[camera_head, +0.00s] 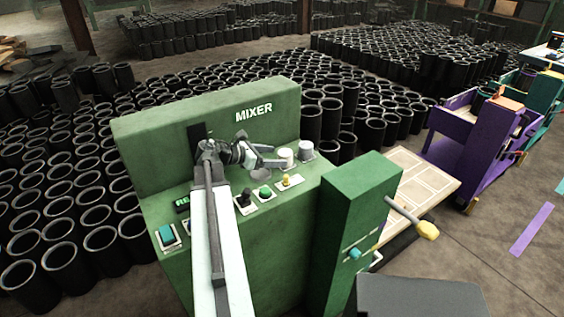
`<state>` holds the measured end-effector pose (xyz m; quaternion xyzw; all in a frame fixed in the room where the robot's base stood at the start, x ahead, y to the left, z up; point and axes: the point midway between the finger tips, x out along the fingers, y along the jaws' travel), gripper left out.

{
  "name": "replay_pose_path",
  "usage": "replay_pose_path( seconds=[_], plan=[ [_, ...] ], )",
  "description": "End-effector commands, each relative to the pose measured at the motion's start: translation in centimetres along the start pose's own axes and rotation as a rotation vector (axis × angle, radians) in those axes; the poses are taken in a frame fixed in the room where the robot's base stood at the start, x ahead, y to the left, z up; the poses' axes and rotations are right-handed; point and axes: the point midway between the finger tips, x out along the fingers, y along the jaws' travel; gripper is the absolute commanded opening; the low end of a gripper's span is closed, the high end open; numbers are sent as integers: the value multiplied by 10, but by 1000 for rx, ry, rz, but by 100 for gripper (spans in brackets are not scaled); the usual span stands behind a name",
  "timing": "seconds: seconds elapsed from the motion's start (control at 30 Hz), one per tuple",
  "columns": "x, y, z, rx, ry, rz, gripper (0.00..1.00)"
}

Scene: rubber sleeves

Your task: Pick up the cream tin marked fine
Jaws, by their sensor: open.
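A small cream tin (286,155) stands on the ledge of the green mixer console, under its back panel. Any marking on it is too small to read. A similar greyish tin (306,151) stands close to its right. My gripper (276,156) is open and points right, with its fingertips at the left side of the cream tin in the picture. Whether the fingers touch the tin or reach around it, I cannot tell. The lower finger overlaps the tin's base in the view.
The mixer console (200,120) carries a black knob (245,197), a green button (265,191) and a yellow switch (286,180) in front of the tins. A green cabinet (355,200) with a yellow-ended lever (426,230) stands right. Many black sleeves (370,115) fill the floor behind.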

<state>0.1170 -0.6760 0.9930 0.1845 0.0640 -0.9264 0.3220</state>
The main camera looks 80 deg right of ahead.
Motion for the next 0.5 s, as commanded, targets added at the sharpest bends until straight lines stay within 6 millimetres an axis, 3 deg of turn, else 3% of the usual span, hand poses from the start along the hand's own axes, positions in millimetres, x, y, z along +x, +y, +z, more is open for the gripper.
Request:
replay_pose_path(
  seconds=[0.23,0.5],
  plan=[
    [14,4,-2,-1,0,3,75],
    [55,8,-1,-2,0,4,75]
  ],
)
